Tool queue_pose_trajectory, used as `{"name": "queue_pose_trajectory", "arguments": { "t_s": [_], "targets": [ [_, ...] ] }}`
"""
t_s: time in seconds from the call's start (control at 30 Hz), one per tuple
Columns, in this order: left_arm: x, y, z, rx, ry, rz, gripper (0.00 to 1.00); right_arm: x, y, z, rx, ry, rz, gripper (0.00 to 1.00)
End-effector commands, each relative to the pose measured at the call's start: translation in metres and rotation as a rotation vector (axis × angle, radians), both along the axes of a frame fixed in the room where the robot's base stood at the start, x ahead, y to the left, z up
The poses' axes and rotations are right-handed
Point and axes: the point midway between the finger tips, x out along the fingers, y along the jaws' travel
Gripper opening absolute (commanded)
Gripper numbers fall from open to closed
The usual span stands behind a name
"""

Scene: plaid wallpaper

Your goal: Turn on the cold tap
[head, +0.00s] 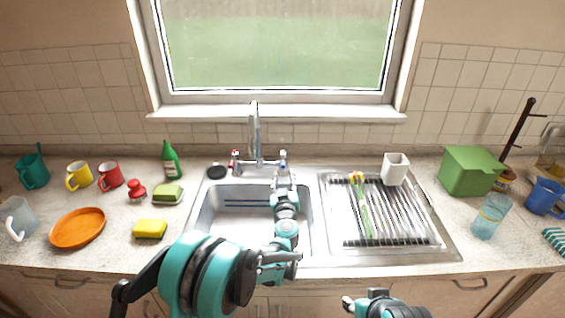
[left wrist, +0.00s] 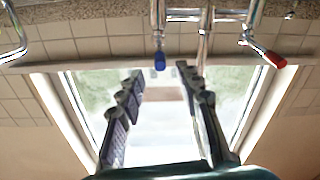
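The chrome tap (head: 256,135) stands behind the sink, with a red-marked handle (head: 235,158) on its left and a blue-marked cold handle (head: 283,156) on its right. My left gripper (head: 284,178) is over the back of the sink, just in front of the cold handle. In the left wrist view the picture is upside down; my left gripper (left wrist: 159,78) is open and empty, and the blue handle tip (left wrist: 158,61) shows between its fingertips. Contact cannot be told. The red handle (left wrist: 275,59) is off to the side. My right gripper (head: 349,303) is low at the bottom edge, its opening unclear.
A drying rack (head: 400,215) with utensils lies right of the basin (head: 225,220), and a white cup (head: 395,168) stands behind it. A green bottle (head: 171,160), a yellow sponge (head: 150,229) and mugs stand to the left. A window sill (head: 330,112) is behind the tap.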

Motion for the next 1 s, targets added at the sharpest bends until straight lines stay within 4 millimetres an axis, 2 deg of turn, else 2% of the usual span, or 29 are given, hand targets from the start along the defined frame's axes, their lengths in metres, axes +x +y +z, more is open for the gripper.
{"name": "queue_pose_trajectory", "arguments": {
  "t_s": [0.2, 0.4, 0.53, 0.77, 0.87, 0.9, 0.93, 1.0],
  "targets": [
    [0.036, 0.002, -0.002, 0.000, -0.001, 0.001, 0.35, 0.000, 0.000, -0.012, 0.000, 0.000, 0.000, 0.40],
    [0.062, 0.002, -0.001, -0.001, -0.001, 0.000, 0.35, 0.000, 0.000, -0.018, 0.000, 0.000, 0.000, 0.40],
    [0.069, 0.003, 0.000, -0.001, -0.001, -0.001, 0.35, 0.000, 0.000, -0.019, 0.000, 0.000, 0.000, 0.40],
    [0.070, 0.003, 0.001, -0.001, -0.001, -0.001, 0.35, 0.000, 0.000, -0.019, 0.000, 0.000, 0.000, 0.40],
    [0.070, 0.003, 0.001, -0.001, -0.001, -0.002, 0.14, 0.000, 0.000, -0.019, 0.000, 0.000, 0.000, 0.40],
    [0.070, 0.003, 0.001, -0.001, -0.001, -0.002, 0.03, 0.000, 0.000, -0.019, 0.000, 0.000, 0.000, 0.40],
    [0.070, 0.003, 0.001, -0.001, -0.001, -0.002, 0.00, 0.000, 0.000, -0.019, 0.000, 0.000, 0.000, 0.40],
    [0.070, 0.003, 0.001, -0.001, -0.001, -0.002, 0.00, 0.000, 0.000, -0.019, 0.000, 0.000, 0.000, 0.40]
  ]
}}
